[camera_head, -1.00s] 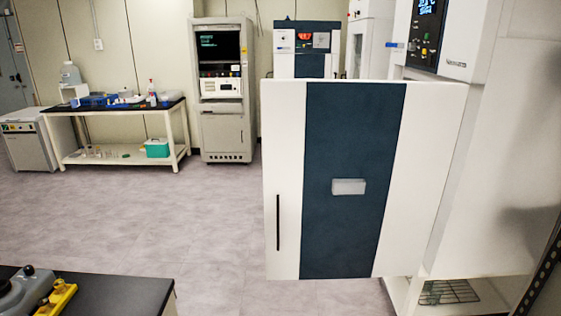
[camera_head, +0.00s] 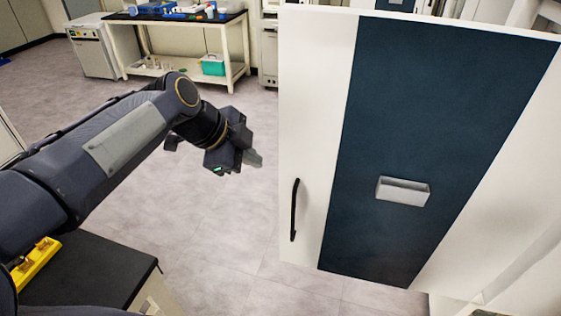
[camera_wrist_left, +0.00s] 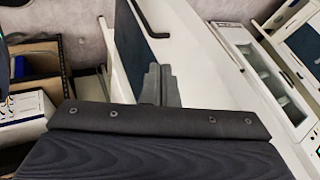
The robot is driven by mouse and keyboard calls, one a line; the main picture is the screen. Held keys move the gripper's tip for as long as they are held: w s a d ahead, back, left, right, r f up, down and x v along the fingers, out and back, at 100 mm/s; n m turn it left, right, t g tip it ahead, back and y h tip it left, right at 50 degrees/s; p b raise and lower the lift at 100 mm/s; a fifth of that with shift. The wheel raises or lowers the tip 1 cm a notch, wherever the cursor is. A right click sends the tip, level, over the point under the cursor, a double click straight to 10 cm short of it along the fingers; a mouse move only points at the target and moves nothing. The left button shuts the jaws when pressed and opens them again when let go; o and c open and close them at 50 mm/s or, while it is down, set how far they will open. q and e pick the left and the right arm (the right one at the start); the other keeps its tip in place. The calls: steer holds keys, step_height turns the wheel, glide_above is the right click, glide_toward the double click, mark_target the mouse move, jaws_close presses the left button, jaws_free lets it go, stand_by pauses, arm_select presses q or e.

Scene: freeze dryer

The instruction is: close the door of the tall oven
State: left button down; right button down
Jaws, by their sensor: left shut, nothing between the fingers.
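The tall oven's door (camera_head: 318,110) stands open and fills the right half of the head view. It is white with a wide dark blue stripe (camera_head: 430,110), a small light grey box (camera_head: 403,190) and a black vertical handle (camera_head: 295,210) near its left edge. My left gripper (camera_head: 255,160) is to the left of the door and higher than the handle, apparently apart from the door. Its fingers are together and empty; they also show in the left wrist view (camera_wrist_left: 160,84). The oven's body is mostly hidden behind the door. My right gripper is not in view.
A white bench (camera_head: 138,52) with blue trays and a teal box (camera_head: 213,65) stands at the back. A black-topped table (camera_head: 90,275) with a yellow item (camera_head: 38,262) is at the lower left. Grey floor (camera_head: 215,225) is clear between table and door.

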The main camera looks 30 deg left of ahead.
arm_select(q)
glide_toward(291, 171)
step_height(291, 171, down, 3)
steer(key=s+d, duration=0.2)
steer(key=shift+w+a+f+p, duration=0.15)
steer(key=shift+w+p, duration=0.15)
steer(key=shift+w, duration=0.45)
steer(key=shift+w+a+f+p, duration=0.15)
steer(key=shift+w+p, duration=0.15)
steer(key=shift+w, duration=0.45)
steer(key=shift+w+a+p, duration=0.2)
steer(key=shift+w+p, duration=0.1)
steer(key=shift+w, duration=0.45)
